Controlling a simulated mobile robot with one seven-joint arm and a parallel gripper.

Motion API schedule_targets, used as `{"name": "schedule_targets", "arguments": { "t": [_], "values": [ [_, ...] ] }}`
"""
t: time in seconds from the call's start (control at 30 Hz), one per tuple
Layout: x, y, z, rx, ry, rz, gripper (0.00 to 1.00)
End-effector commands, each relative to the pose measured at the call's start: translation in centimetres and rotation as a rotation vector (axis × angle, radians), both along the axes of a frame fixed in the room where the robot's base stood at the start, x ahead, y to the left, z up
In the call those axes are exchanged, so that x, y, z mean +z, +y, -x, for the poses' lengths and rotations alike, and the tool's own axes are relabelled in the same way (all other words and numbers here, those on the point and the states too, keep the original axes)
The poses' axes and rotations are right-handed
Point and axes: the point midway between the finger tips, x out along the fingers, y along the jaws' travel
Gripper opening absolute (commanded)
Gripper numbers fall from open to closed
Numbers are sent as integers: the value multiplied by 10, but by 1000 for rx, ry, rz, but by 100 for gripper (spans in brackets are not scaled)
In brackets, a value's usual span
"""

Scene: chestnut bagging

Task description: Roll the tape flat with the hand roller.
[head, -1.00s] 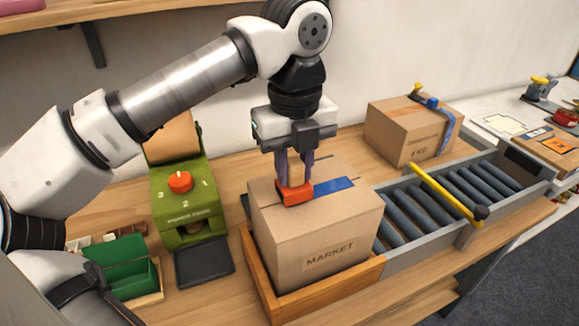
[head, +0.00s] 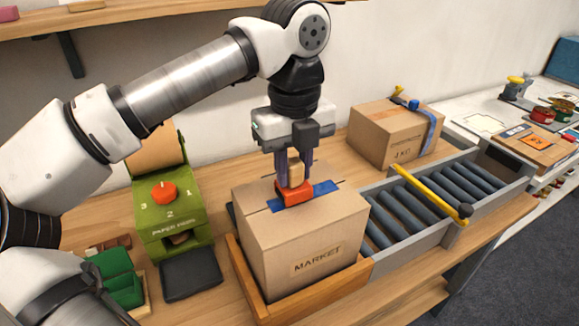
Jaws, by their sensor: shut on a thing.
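The brown cardboard box marked MARKET (head: 297,248) sits in a wooden tray (head: 245,290), top flaps closed. A strip of blue tape (head: 326,187) lies across the middle of its top. The hand roller (head: 294,194), with a red-orange head, stands on the tape near its middle, and blue shows on both sides of it. My gripper (head: 295,170) points straight down and is shut on the roller's tan handle. Whether the roller presses on the tape or just hovers is hard to tell. The tape directly under the roller is hidden.
A green machine (head: 172,210) with a red knob stands left of the box. A conveyor (head: 425,210) with a yellow bar adjoins the box's tray on the right. Another taped box (head: 390,137) stands behind it. A dark plate (head: 190,272) lies front left.

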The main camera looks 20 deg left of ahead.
Motion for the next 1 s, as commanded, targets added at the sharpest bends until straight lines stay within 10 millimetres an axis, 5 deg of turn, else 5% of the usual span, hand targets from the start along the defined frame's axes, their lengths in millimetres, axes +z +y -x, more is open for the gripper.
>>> {"name": "schedule_targets", "arguments": {
  "t": [1.0],
  "values": [
    [2,-14,-18,0,0,0,7]
  ]
}}
